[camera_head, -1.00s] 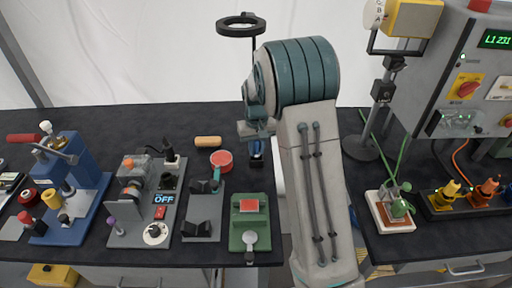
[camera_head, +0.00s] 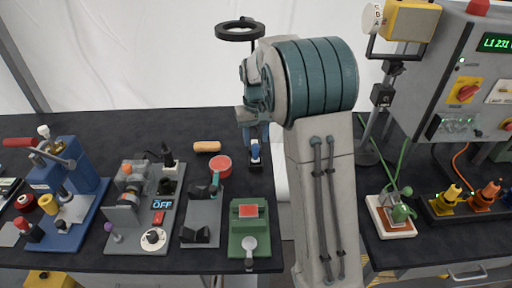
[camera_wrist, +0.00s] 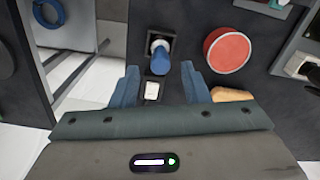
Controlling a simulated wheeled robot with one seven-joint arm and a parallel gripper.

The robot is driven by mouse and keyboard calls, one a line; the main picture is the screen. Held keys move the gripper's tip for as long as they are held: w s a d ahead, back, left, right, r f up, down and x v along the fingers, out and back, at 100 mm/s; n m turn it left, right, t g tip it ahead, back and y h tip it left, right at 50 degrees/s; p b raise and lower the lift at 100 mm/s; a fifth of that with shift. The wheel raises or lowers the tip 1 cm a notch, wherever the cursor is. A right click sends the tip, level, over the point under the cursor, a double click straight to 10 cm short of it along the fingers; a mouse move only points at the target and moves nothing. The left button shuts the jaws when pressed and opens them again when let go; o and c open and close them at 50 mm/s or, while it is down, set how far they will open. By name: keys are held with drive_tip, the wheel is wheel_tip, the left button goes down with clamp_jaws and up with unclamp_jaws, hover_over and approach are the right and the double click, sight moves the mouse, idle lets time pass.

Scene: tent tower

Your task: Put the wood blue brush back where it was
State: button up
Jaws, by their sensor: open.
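A blue, rounded piece with a pale end (camera_wrist: 159,58) stands at a small dark square holder in the wrist view. It looks like the blue brush, though its bristles and any wooden part cannot be made out. My gripper (camera_wrist: 160,72) is open, with one blue finger on each side of this piece and visible gaps between. In the head view the blue piece (camera_head: 254,152) shows small below my gripper (camera_head: 255,138), near the table's right end. A white label (camera_wrist: 152,90) lies between the fingers.
A red round tin (camera_head: 220,166) and a tan wooden cylinder (camera_head: 207,147) lie just left of my gripper. A green fixture (camera_head: 249,240) stands nearer the front. A gap separates this table from the right one. The back left of the dark table (camera_head: 120,125) is clear.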

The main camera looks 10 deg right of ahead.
drive_tip(key=shift+s+r, duration=0.15)
drive_tip(key=shift+r, duration=0.3)
drive_tip(key=s+r+t, duration=0.1)
drive_tip(key=s+r, duration=0.5)
drive_tip(key=s, duration=0.7)
drive_tip(key=s+f+t, duration=0.1)
drive_tip(key=s+t, duration=0.1)
drive_tip(key=s, duration=1.3)
drive_tip(key=shift+s+a+m, duration=0.15)
drive_tip(key=shift+s+m, duration=0.1)
drive_tip(key=shift+m, duration=0.15)
